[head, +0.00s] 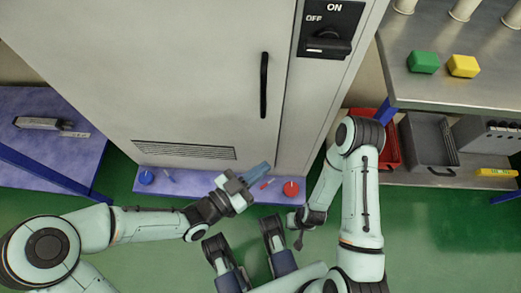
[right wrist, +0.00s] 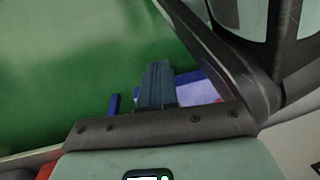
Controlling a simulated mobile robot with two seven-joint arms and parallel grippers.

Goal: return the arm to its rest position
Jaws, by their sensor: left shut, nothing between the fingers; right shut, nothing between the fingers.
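My left arm reaches in from the left in the head view. Its gripper (head: 262,168) is shut and empty, over the front of the blue-purple ledge below the grey cabinet. My right arm (head: 361,205) is folded at the right of the middle, with its elbow up near the cabinet's right side and its forearm pointing back down. In the right wrist view my right gripper (right wrist: 157,80) shows its blue-grey fingers together, shut and empty, above the green floor.
The grey cabinet (head: 200,70) has a black handle (head: 264,85) and an ON/OFF switch (head: 328,42). Its ledge (head: 210,184) carries a blue button (head: 146,177) and a red one (head: 291,188). A metal table (head: 450,92) with green and yellow blocks stands right, above a red bin and a grey bin (head: 428,140).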

